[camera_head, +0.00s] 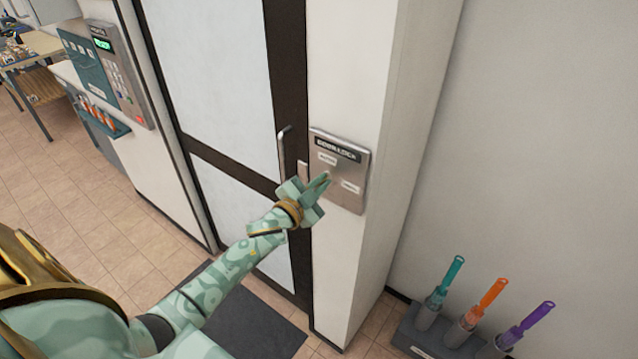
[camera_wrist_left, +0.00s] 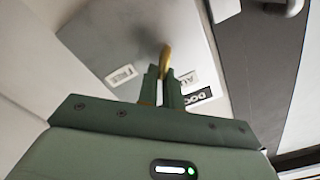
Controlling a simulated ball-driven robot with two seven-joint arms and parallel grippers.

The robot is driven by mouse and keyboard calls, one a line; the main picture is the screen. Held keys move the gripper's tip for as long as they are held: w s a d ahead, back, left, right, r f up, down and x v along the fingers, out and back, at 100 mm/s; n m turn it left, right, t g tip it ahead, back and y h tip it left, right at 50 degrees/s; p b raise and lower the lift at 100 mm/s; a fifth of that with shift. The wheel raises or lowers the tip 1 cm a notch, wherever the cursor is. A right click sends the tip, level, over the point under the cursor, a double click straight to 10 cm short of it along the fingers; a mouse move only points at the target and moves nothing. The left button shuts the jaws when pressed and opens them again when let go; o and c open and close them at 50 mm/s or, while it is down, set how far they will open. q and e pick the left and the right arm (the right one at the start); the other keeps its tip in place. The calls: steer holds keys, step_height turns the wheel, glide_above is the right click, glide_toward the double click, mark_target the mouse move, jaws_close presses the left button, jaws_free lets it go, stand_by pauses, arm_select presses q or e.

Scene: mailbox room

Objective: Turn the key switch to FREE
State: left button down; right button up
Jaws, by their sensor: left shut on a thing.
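The door lock panel (camera_head: 356,169) is a grey metal plate on the white wall right of the door. It has a dark title strip (camera_head: 336,148) and two small white labels, one upper left (camera_head: 327,158) and one lower right (camera_head: 350,187). In the left wrist view the panel (camera_wrist_left: 137,35) shows a FREE label (camera_wrist_left: 122,75) and a partly hidden label starting AU (camera_wrist_left: 188,79). My left gripper (camera_head: 324,182) is at the panel, shut on a brass-coloured key (camera_wrist_left: 166,55). The fingers hide part of the key switch, so its exact setting is unclear. My right gripper is out of view.
A white door with dark frame and a metal handle (camera_head: 283,150) stands left of the panel. A keypad unit (camera_head: 122,78) is on the wall further left. A rack of coloured-handled tools (camera_head: 440,342) stands on the floor at lower right. A dark mat (camera_head: 250,320) lies before the door.

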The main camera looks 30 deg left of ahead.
arm_select(q)
steer(key=m, duration=0.2)
steer(key=m+b, duration=0.1)
steer(key=f+m, duration=0.1)
steer(key=m, duration=0.1)
steer(key=shift+d+m+b, duration=0.25)
steer(key=shift+m+b, duration=0.05)
steer(key=shift+b, duration=0.05)
steer(key=shift+f+m+b, duration=0.15)
steer(key=shift+m+b, duration=0.2)
steer(key=shift+m, duration=0.6)
steer(key=shift+f+m+b, duration=0.1)
steer(key=shift+m+b, duration=0.2)
steer(key=shift+m, duration=0.65)
steer(key=c, duration=1.6)
jaws_free()
steer(key=shift+o, duration=0.2)
steer(key=shift+s, duration=0.15)
steer(key=s+a+b, duration=0.1)
steer(key=s+b, duration=0.1)
steer(key=s, duration=1.4)
